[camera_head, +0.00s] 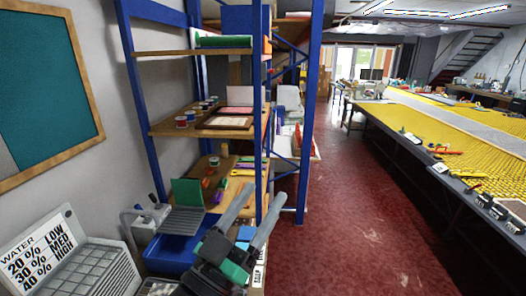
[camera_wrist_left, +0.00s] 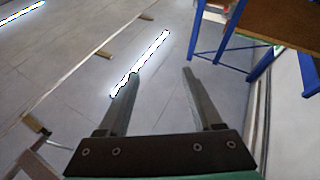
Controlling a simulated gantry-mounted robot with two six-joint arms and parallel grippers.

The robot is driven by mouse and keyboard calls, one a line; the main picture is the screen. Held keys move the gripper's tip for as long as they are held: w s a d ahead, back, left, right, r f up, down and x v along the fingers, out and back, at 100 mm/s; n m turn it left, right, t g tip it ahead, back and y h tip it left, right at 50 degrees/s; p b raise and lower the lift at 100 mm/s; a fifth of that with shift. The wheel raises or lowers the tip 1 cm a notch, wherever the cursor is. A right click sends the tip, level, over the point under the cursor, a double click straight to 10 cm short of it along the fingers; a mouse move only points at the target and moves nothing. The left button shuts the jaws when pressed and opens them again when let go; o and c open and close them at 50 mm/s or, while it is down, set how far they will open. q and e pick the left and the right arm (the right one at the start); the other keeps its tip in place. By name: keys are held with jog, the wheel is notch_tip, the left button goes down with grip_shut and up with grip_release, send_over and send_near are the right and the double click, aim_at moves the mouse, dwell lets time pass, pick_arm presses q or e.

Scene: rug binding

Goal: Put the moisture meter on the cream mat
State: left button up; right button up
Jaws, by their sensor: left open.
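I cannot tell for sure which thing is the moisture meter, and no cream mat stands out clearly. A pale grey device (camera_head: 88,272) at the lower left of the head view has a ribbed top and a card (camera_head: 40,246) reading WATER with 20, 30 and 40 percent levels. My left gripper (camera_head: 265,197) is in front of the blue shelf rack, its two grey fingers spread, empty and tilted up to the right. In the left wrist view the open fingers (camera_wrist_left: 160,75) point toward the ceiling, with nothing between them. My right gripper is not in view.
The blue shelf rack (camera_head: 139,98) holds small jars, a flat framed tray (camera_head: 228,121) and a green screen-like panel (camera_head: 187,191). A blue bin (camera_head: 172,250) stands beside my left arm. A long table (camera_head: 430,115) with yellow material is at right; the red floor between is clear.

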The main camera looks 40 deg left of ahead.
pick_arm(q)
jog(key=s+d+r+m+t+h, duration=0.1)
jog(key=s+d+r+t+h, duration=0.1)
jog(key=r, duration=0.7)
jog(key=s+d+r+m+t+h, duration=0.2)
jog(key=s+d+r, duration=0.3)
jog(key=r, duration=0.3)
jog(key=shift+s+d+r+m+t+h, duration=0.15)
jog(key=shift+d+r+m+t+h, duration=0.2)
jog(key=shift+h, duration=0.45)
jog(key=shift+a+r, duration=0.1)
